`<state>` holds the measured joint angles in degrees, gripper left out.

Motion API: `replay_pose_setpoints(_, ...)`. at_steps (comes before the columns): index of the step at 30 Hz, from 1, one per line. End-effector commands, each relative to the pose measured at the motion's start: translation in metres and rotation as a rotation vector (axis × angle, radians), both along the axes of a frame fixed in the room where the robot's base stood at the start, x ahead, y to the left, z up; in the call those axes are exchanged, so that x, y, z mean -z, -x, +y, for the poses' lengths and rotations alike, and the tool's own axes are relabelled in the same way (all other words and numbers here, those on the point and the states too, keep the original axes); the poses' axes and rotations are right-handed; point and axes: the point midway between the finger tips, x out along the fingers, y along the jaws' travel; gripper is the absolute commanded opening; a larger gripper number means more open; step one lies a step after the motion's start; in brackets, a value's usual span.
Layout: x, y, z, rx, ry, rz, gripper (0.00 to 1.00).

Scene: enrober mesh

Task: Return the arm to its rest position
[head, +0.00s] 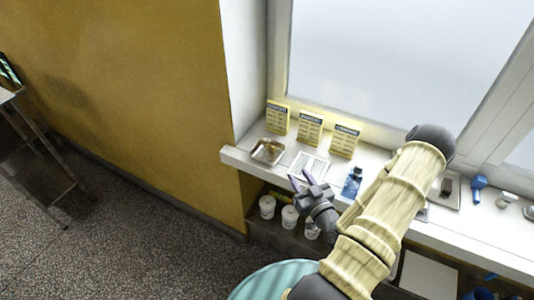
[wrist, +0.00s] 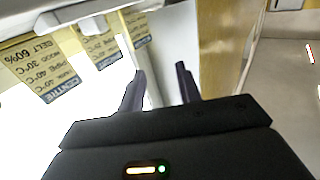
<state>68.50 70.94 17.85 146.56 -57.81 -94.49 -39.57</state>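My arm reaches from the bottom of the head view over the window sill, with its pale wood-patterned links bent at a dark elbow. My gripper (head: 301,178) is near the front edge of the sill, beside a pale gridded sheet. In the wrist view the two purple-grey fingers of my gripper (wrist: 161,82) stand apart, with nothing between them. The gripper is open and empty. My arm hides part of the sill.
The white sill (head: 237,156) bears a metal tray (head: 268,151), the gridded sheet (head: 309,166), yellow cards (head: 310,127), a blue item (head: 352,182) and a blue tool (head: 478,187). White tubs (head: 289,216) stand below. A teal round surface (head: 265,283) is near.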

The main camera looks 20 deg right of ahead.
Motion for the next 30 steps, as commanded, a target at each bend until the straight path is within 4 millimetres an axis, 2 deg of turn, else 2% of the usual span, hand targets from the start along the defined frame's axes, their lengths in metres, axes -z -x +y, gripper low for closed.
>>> replay_pose_setpoints(8,0.0,-0.001,0.0,-0.003,0.002,0.004,0.34)
replay_pose_setpoints(13,0.005,-0.01,0.013,-0.073,0.035,0.088,0.34)
replay_pose_setpoints(18,0.019,-0.025,0.036,-0.2,0.109,0.303,0.34)
replay_pose_setpoints(23,0.025,-0.032,0.052,-0.269,0.181,0.528,0.34)
replay_pose_setpoints(30,0.012,-0.03,0.067,-0.263,0.251,0.816,0.34)
